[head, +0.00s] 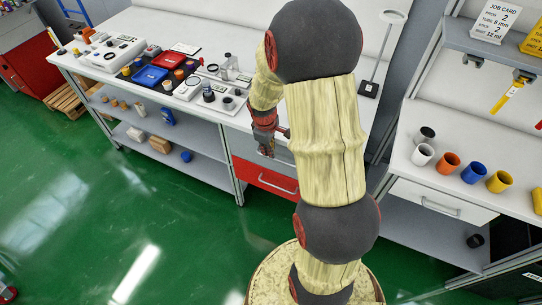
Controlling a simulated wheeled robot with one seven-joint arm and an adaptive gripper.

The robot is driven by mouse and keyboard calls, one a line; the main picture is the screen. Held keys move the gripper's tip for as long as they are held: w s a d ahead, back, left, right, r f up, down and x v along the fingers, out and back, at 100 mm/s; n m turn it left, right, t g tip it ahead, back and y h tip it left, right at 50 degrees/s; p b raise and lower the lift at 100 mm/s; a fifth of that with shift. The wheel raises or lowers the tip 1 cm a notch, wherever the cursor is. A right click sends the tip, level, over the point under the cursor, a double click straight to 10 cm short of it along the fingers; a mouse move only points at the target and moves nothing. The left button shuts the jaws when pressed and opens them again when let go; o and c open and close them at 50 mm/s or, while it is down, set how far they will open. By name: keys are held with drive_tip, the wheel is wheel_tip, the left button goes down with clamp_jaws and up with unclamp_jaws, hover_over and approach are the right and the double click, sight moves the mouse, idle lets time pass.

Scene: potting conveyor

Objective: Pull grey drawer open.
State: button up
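The grey drawer (241,144) is the upper drawer under the left workbench, directly above a red drawer (250,173) with a pale bar handle. The grey drawer appears shut, and its handle is mostly hidden behind my gripper and arm. My gripper (267,153) points down in front of the grey drawer's face. I cannot tell whether it touches the handle, or whether its fingers are open or shut.
The left workbench top (105,73) carries trays and small parts. A right bench holds several coloured cups, including an orange cup (447,163), above a white drawer (440,201) with a bar handle. The green floor (130,215) at left is clear.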

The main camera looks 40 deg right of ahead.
drive_tip(key=f, duration=0.1)
drive_tip(key=f+b, duration=0.1)
drive_tip(key=f, duration=0.1)
drive_tip(key=d+f, duration=0.1)
drive_tip(key=f, duration=0.1)
drive_tip(key=shift+w+b, duration=0.2)
drive_tip(key=shift+b, duration=0.1)
drive_tip(key=shift+r, duration=0.1)
drive_tip(key=shift+c, duration=0.5)
clamp_jaws()
